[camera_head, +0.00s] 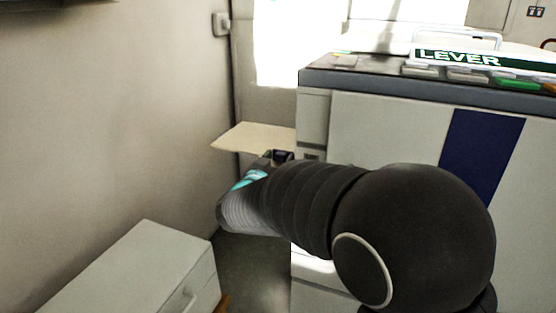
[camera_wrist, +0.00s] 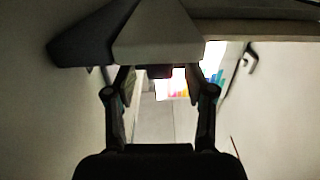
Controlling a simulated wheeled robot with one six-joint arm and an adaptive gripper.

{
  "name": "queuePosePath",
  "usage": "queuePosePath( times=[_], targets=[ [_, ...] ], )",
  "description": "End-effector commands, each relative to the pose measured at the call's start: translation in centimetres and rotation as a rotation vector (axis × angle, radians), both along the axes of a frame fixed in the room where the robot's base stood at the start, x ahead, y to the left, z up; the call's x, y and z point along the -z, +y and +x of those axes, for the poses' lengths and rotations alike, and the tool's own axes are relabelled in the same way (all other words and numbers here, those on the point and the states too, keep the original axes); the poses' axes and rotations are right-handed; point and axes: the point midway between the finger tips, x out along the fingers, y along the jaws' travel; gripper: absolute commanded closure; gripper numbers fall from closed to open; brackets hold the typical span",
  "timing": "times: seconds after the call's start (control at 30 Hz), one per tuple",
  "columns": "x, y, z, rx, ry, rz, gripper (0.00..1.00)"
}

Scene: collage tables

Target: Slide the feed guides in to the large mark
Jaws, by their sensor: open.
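The cream feed tray (camera_head: 250,136) sticks out from the left side of the large grey machine (camera_head: 385,135). My gripper (camera_head: 280,156) is at the tray's near edge, mostly hidden behind my arm. In the wrist view my gripper (camera_wrist: 168,80) has its two fingers apart, and I see nothing held. A pale, wedge-like part (camera_wrist: 160,40) with a dark side spans the top of that view, just beyond the fingers; I cannot tell whether it is a feed guide. The guides and the large mark cannot be made out in the head view.
A green LEVER label (camera_head: 458,57) and several buttons (camera_head: 470,75) are on the machine's top. A white drawer cabinet (camera_head: 130,270) stands at the lower left. A plain wall (camera_head: 110,120) bounds the left. Some floor (camera_head: 250,265) shows between cabinet and machine.

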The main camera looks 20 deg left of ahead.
Motion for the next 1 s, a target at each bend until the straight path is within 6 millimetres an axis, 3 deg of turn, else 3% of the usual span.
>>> queuePosePath(
  times=[0.17,0.63,0.8,1.0],
  targets=[
    [0.0,0.2,-1.6,-0.002,0.001,0.000,0.46],
    [0.0,0.9,-10.1,-0.003,0.000,0.000,0.46],
    [0.0,0.9,-11.6,-0.002,0.000,0.000,0.46],
    [0.0,0.9,-11.9,0.001,0.000,0.000,0.46]
  ],
)
